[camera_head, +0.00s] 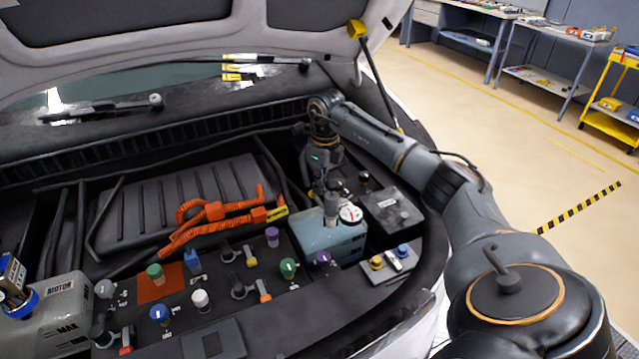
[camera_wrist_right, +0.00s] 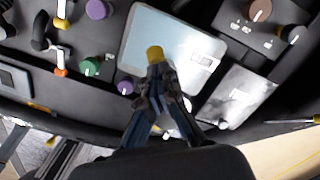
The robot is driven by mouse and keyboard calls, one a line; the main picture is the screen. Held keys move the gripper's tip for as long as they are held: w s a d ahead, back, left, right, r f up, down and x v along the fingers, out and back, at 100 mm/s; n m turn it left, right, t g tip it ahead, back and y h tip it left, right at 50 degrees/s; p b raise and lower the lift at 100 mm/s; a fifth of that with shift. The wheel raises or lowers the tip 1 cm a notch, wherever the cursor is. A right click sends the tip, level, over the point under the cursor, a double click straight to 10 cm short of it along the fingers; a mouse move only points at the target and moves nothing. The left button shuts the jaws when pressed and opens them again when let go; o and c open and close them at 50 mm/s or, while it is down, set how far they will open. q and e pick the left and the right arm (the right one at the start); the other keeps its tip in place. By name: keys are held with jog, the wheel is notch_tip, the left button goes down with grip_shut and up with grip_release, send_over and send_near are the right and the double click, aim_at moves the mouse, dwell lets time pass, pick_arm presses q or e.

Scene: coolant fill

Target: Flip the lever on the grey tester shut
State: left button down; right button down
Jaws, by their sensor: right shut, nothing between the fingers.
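The grey tester, a blue-grey box (camera_head: 318,243) with a round white gauge (camera_head: 350,214) on top, sits right of the middle of the engine bay. Its pale top also shows in the right wrist view (camera_wrist_right: 200,45). My right gripper (camera_head: 328,192) is over the box, fingers pointing down, shut and empty. In the right wrist view the gripper (camera_wrist_right: 155,68) covers part of the box. A small yellow tip (camera_wrist_right: 155,52) shows just beyond the fingertips; I cannot tell whether it is the lever or whether they touch. The lever is not clearly visible. My left gripper is not in view.
A black box (camera_head: 393,210) stands right of the tester. Coloured knobs, including a green one (camera_head: 288,267) and a purple one (camera_head: 322,257), stand close in front. Orange hoses (camera_head: 215,228) run to the left. The open hood hangs above the back.

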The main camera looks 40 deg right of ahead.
jog(key=shift+w+a+f, duration=0.1)
jog(key=shift+w+a, duration=0.1)
jog(key=shift+w, duration=0.25)
jog(key=shift+w+a+f+b, duration=0.15)
jog(key=shift+w+f+b, duration=0.05)
jog(key=shift+w+b, duration=0.2)
jog(key=shift+w+a+f+b, duration=0.15)
jog(key=shift+w+f+b, duration=0.05)
jog(key=shift+w+b, duration=0.2)
jog(key=shift+w+a+f+b, duration=0.2)
jog(key=shift+w+f+b, duration=0.15)
jog(key=shift+w+f, duration=0.15)
jog(key=shift+w+a+f+b, duration=0.2)
jog(key=shift+w+f+b, duration=0.15)
jog(key=shift+w, duration=0.15)
jog(key=shift+s+d, duration=0.1)
jog(key=shift+s, duration=0.05)
jog(key=shift+s+d+r+p, duration=0.1)
jog(key=shift+s+d+p, duration=0.15)
jog(key=shift+s+p, duration=0.35)
jog(key=shift+r, duration=0.1)
